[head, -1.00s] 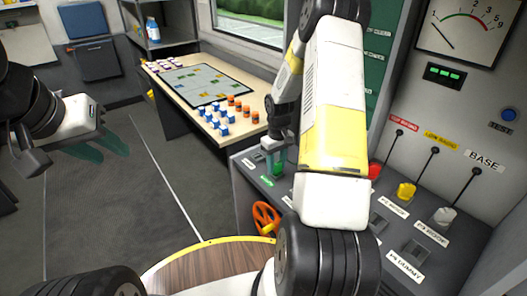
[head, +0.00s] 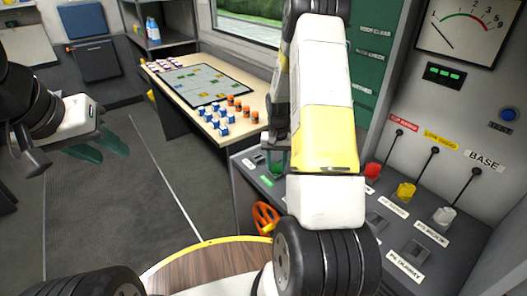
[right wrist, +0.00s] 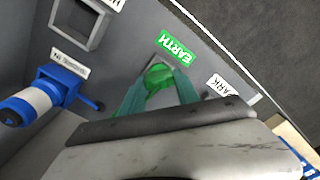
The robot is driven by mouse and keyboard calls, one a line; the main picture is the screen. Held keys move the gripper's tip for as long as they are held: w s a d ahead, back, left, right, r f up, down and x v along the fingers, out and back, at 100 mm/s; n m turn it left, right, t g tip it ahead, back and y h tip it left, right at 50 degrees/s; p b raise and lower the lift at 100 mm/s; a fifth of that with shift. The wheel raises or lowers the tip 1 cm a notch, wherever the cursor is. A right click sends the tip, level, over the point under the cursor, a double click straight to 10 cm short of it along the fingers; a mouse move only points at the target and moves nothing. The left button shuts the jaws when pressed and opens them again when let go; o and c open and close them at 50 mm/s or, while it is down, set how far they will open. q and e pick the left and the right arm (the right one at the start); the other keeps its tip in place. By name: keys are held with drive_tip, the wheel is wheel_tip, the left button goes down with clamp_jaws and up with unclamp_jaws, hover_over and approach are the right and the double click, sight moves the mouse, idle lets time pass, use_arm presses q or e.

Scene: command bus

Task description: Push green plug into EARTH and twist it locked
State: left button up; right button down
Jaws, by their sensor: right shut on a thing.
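The green plug (right wrist: 158,75) sits between the teal fingers of my right gripper (right wrist: 160,92) in the right wrist view, close by the green EARTH label (right wrist: 176,47). The right gripper is shut on it. The socket around the plug is mostly covered, so how deep it sits and its twist cannot be told. In the head view my right arm hides most of the plug, with a bit of green (head: 275,168) showing at the console's left end. My left gripper (head: 105,147) is open and empty over the floor at the left.
A blue and white plug (right wrist: 40,95) and an empty square socket (right wrist: 80,22) lie beside EARTH on the grey panel. Red (head: 372,171), yellow (head: 405,191) and white (head: 444,216) plugs stand to the right. An orange handwheel (head: 265,217) is below. A table (head: 165,72) with blocks stands behind.

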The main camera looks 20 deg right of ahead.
drive_tip(key=shift+s+f+m, duration=0.1)
drive_tip(key=shift+f+m, duration=0.05)
drive_tip(key=shift+m, duration=0.85)
drive_tip(key=c, duration=0.8)
unclamp_jaws()
wheel_tip(320, 180, up, 8)
drive_tip(key=shift+f, duration=0.1)
